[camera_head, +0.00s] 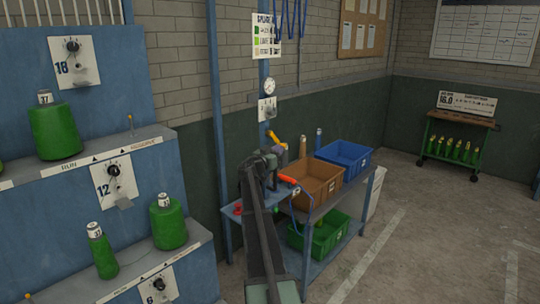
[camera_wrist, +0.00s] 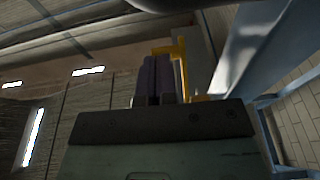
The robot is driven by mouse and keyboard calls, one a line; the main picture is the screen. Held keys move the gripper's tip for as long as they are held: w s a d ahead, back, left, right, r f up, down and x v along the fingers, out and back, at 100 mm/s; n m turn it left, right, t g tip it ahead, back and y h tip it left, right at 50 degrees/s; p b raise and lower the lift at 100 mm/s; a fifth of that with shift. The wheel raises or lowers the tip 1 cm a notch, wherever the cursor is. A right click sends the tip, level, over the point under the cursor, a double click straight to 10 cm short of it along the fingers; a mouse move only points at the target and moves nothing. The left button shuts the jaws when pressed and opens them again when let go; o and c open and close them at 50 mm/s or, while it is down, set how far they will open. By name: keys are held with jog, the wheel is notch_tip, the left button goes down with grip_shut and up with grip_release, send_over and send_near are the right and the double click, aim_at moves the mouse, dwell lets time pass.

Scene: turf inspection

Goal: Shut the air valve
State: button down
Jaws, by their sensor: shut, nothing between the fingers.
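The air valve's yellow handle (camera_head: 274,138) shows low on the blue pipe (camera_head: 262,70) by the wall, under a round gauge (camera_head: 270,87) and a small white plate (camera_head: 267,108). My gripper (camera_head: 281,150) is just below and beside this handle. In the wrist view my two dark fingers (camera_wrist: 153,80) are together with nothing between them. The yellow handle (camera_wrist: 181,66) is close on their right, with a bent arm reaching across near their tips. I cannot tell whether they touch. The valve body is mostly hidden by my gripper.
A blue bench (camera_head: 318,212) carries a brown bin (camera_head: 314,182), a blue bin (camera_head: 344,157) and an orange-tipped tool (camera_head: 289,179); a green crate (camera_head: 320,236) sits below. A stepped blue rack (camera_head: 95,185) with green canisters stands left.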

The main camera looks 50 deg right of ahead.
jog(key=shift+d, duration=0.25)
jog(key=shift+d+r, duration=0.1)
jog(key=shift+x, duration=0.8)
jog(key=a+f+b, duration=0.5)
jog(key=a+f, duration=0.1)
jog(key=a, duration=0.6)
jog(key=shift+a+b, duration=0.3)
jog(key=shift+b, duration=0.1)
jog(key=shift+w+f, duration=0.1)
